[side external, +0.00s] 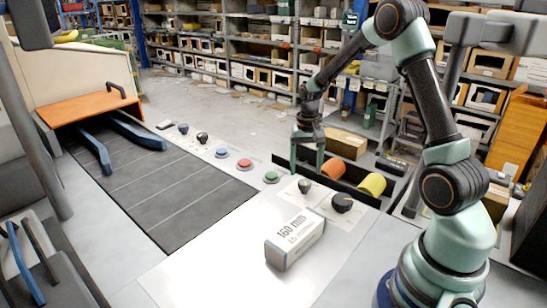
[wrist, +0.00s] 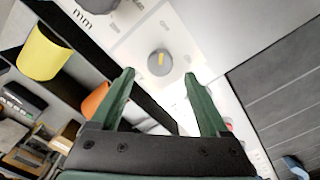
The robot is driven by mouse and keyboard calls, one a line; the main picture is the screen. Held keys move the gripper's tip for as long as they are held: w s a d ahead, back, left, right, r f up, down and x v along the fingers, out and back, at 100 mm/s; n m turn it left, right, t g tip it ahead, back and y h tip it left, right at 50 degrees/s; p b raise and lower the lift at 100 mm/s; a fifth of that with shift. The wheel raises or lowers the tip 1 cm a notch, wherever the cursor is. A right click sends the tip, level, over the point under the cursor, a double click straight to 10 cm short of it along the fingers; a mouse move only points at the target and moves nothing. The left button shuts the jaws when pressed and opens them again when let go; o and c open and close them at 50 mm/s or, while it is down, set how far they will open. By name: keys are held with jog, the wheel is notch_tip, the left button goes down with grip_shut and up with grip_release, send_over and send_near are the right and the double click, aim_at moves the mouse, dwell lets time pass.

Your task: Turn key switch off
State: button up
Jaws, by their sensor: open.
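A grey round knob with a yellow mark (wrist: 159,62) sits on a white panel in the wrist view, ahead of my fingertips and roughly centred between them. It appears to be the small dark knob (side external: 305,186) in the side view, beside a larger black knob (side external: 343,204). Two small dark switches (side external: 183,128) (side external: 202,138) stand farther along the panel. I cannot tell for sure which control is the key switch. My gripper (side external: 307,166) is open and empty above the panel, near the small knob and apart from it. Its green fingers (wrist: 159,78) show in the wrist view.
Blue (side external: 222,153), red (side external: 244,163) and green (side external: 270,177) buttons line the panel. A white box marked 160 mm (side external: 294,240) lies in front. An orange roll (side external: 333,169) and a yellow roll (side external: 372,185) lie behind. A dark conveyor (side external: 150,180) runs left.

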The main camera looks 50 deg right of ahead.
aim_at(304, 182)
notch_tip(304, 182, up, 8)
jog(key=shift+f, duration=0.1)
dwell(0.4)
jog(key=s+a+r+n+t, duration=0.2)
jog(key=s+a+r+n, duration=0.2)
jog(key=a, duration=0.5)
jog(key=s+a+r+n+t, duration=0.3)
jog(key=s+a+r, duration=0.3)
jog(key=a, duration=0.3)
jog(key=shift+s+r+n+t, duration=0.15)
jog(key=shift+s+n+t, duration=0.25)
jog(key=shift+n, duration=0.5)
jog(key=shift+s, duration=0.1)
